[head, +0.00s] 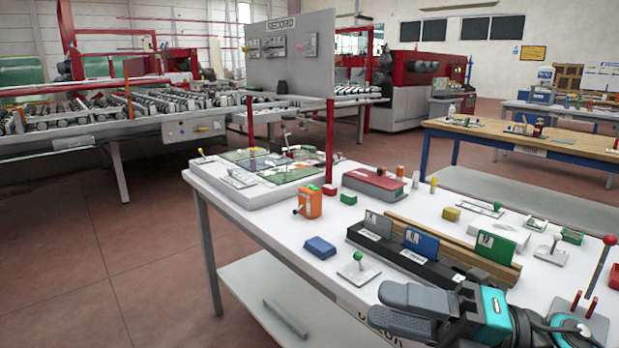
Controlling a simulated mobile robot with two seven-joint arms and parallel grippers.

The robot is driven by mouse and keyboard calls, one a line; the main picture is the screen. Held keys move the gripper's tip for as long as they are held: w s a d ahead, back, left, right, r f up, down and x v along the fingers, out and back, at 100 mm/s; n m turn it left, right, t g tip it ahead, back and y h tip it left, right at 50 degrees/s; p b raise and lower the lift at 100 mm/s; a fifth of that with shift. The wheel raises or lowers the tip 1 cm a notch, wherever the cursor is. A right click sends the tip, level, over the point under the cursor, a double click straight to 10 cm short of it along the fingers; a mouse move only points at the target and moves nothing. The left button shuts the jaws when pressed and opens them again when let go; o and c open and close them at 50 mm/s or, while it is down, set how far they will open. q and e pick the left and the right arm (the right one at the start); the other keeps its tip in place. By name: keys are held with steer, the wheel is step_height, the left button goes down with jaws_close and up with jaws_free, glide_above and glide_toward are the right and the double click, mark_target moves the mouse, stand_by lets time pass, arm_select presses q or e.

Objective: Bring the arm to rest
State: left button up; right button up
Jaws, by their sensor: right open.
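My right gripper (400,310) is at the lower right of the head view, over the near edge of the white table (245,210). Its two dark fingers point left and stand apart, with nothing seen between them. My left gripper is not in view.
Close to the gripper are a green-knobbed lever (358,266), a blue block (320,247) and a red-knobbed lever (604,262). An orange box (310,203) and a red box (373,184) stand farther back. Open floor (90,260) lies to the left.

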steer(key=w+d+f+m+t+h+p, duration=0.15)
steer(key=d+f+m+t+h, duration=0.25)
steer(key=f+m+t+h, duration=0.65)
steer(key=w+d+f+m+t+h, duration=0.25)
steer(key=f+m, duration=0.35)
steer(key=m, duration=1)
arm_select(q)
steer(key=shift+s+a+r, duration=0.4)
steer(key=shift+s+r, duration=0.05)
arm_select(e)
steer(key=s+f+m+g+h, duration=0.4)
steer(key=s+f+m+g, duration=0.2)
steer(key=s+f, duration=0.6)
step_height(320, 180, down, 4)
steer(key=shift+d+f+m+h, duration=0.2)
steer(key=shift+d+m+h, duration=0.1)
steer(key=shift+d+m, duration=0.25)
steer(key=shift+w+a, duration=0.1)
